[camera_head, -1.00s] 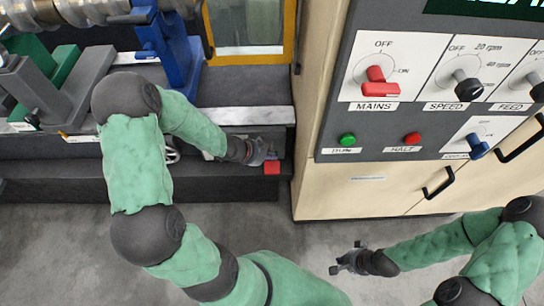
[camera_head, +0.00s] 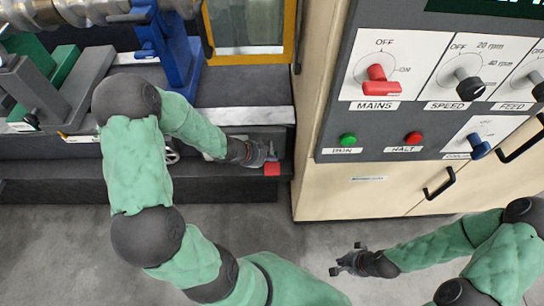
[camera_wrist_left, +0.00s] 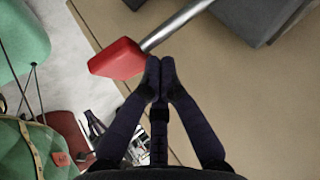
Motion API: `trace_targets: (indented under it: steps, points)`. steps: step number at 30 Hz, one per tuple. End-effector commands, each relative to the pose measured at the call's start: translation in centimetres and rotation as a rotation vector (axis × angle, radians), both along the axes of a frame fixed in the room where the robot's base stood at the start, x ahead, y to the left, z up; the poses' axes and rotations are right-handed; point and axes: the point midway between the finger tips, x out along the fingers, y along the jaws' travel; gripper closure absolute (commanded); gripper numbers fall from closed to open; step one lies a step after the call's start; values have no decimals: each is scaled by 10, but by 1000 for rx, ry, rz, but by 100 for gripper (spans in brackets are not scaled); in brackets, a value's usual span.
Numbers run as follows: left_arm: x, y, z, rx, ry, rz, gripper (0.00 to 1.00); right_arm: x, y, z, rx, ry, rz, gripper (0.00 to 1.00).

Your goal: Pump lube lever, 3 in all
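The lube lever shows in the left wrist view as a red handle (camera_wrist_left: 117,59) on a grey metal rod (camera_wrist_left: 175,27). In the head view, its red end (camera_head: 272,169) shows low on the machine's dark base, just below my left gripper (camera_head: 270,153). In the left wrist view my left gripper (camera_wrist_left: 160,68) has its fingertips together, with nothing seen between them. The tips are right beside the red handle, near where it joins the rod; I cannot tell whether they touch it. My right gripper (camera_head: 347,258) appears open and empty over the floor, away from the lever.
The cream control cabinet (camera_head: 360,195) stands just right of the lever. Its panel carries a red mains knob (camera_head: 377,80), a green run button (camera_head: 348,139) and a red halt button (camera_head: 413,138). The grey floor (camera_head: 300,240) in front is clear.

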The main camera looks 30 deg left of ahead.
Motion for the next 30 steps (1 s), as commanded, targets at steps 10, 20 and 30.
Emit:
trace_targets:
  steps: [10,20,30]
  points:
    - [0,0,6,-1,1,0,100,0,0,7,0,0,0,100]
    - [3,2,21,-1,0,1,100,0,0,24,0,0,0,100]
    - [5,3,36,0,0,0,100,0,0,42,0,0,0,100]
